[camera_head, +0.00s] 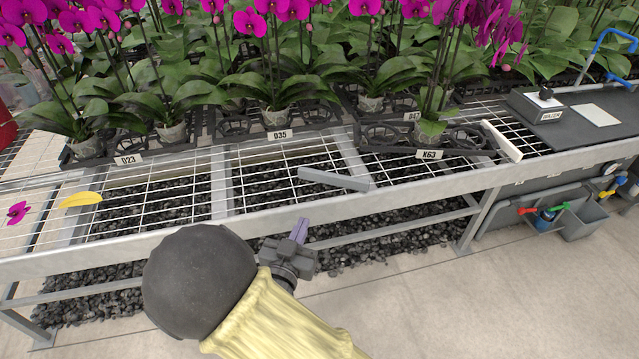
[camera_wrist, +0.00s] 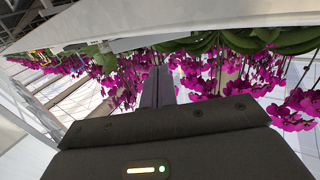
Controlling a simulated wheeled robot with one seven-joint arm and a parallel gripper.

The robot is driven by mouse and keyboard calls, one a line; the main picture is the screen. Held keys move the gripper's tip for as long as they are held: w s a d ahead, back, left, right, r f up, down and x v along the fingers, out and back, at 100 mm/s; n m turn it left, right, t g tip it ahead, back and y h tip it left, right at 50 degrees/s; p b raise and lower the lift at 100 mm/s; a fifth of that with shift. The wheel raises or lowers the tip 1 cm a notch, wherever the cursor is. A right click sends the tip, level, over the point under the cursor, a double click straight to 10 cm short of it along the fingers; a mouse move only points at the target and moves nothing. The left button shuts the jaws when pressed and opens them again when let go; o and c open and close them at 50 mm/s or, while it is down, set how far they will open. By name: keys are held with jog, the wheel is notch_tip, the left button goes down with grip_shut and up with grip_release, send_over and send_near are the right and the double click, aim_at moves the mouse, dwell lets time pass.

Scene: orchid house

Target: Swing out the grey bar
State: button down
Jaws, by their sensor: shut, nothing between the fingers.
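A grey bar (camera_head: 333,180) lies at a slight slant over the mesh near the bench's front rail, in front of the plant tray labelled D35. Its right end is close to the rail. My gripper (camera_head: 300,228) is in front of the bench, below and left of the bar in the head view, apart from it. Its fingers are together and hold nothing. They also show together in the wrist view (camera_wrist: 158,85), where I cannot make out the bar.
The bench's front rail (camera_head: 140,241) runs between my gripper and the bar. Potted magenta orchids stand in black trays behind. A white bar (camera_head: 501,141) lies further right, near tray K63. A yellow leaf (camera_head: 82,200) and a fallen flower (camera_head: 18,212) lie at left.

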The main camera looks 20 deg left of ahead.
aim_at(321, 177)
jog(key=w+b, duration=0.1)
jog(key=w, duration=1.2)
jog(key=shift+w, duration=0.4)
jog(key=shift+w+a, duration=0.1)
jog(key=shift+w, duration=0.1)
jog(key=shift+w+a, duration=0.25)
jog(key=shift+w, duration=0.4)
